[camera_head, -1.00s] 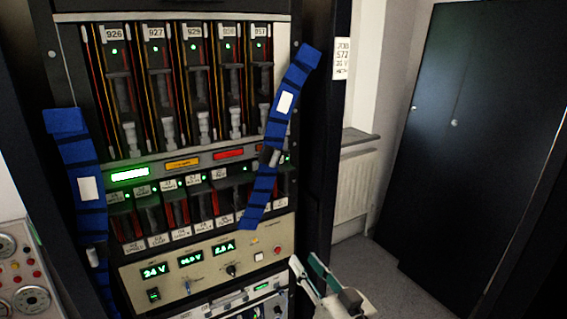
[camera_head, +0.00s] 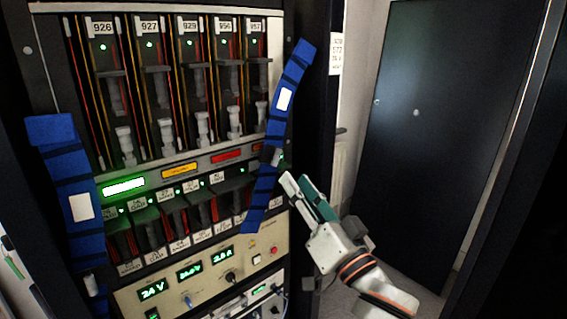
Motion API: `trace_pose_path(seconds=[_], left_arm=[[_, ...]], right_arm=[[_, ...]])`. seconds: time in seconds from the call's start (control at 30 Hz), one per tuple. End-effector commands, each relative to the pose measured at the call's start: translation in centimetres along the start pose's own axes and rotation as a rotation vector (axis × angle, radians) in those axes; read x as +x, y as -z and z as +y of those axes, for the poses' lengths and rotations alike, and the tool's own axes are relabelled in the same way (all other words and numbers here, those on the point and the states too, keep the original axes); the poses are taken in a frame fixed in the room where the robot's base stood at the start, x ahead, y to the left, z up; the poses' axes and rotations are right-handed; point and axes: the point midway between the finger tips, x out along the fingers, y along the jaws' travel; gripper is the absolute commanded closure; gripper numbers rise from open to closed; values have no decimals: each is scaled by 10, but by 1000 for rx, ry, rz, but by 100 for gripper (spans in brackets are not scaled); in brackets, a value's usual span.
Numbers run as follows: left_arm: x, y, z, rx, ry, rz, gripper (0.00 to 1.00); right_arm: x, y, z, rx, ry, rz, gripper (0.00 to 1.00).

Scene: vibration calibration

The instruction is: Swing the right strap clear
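The right blue strap (camera_head: 265,192) hangs at a slant across the right edge of the rack front, with dark bands and a white label. Its upper end leans right onto the dark frame, and its lower end reaches the cream power panel. A small grey clasp (camera_head: 277,157) sits at its middle. My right gripper (camera_head: 295,179) is open and empty, just right of the strap's lower half, below the clasp. I cannot tell whether it touches the strap. The left blue strap (camera_head: 67,165) hangs along the rack's left side. My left gripper is not in view.
The rack (camera_head: 160,10) holds several numbered modules behind the straps. The cream panel (camera_head: 215,263) has green displays and knobs. A dark cabinet (camera_head: 430,130) stands at the right. Open room lies between rack and cabinet.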

Motion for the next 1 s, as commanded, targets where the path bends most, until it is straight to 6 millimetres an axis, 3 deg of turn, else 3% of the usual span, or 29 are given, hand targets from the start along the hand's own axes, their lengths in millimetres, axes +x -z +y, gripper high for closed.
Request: trace_pose_path(seconds=[0.5,0.87,1.0], left_arm=[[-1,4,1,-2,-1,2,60],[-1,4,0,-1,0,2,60],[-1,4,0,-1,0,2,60]], right_arm=[[68,0,0,0,0,0,72],[74,0,0,0,-1,0,72],[74,0,0,0,-1,0,100]])
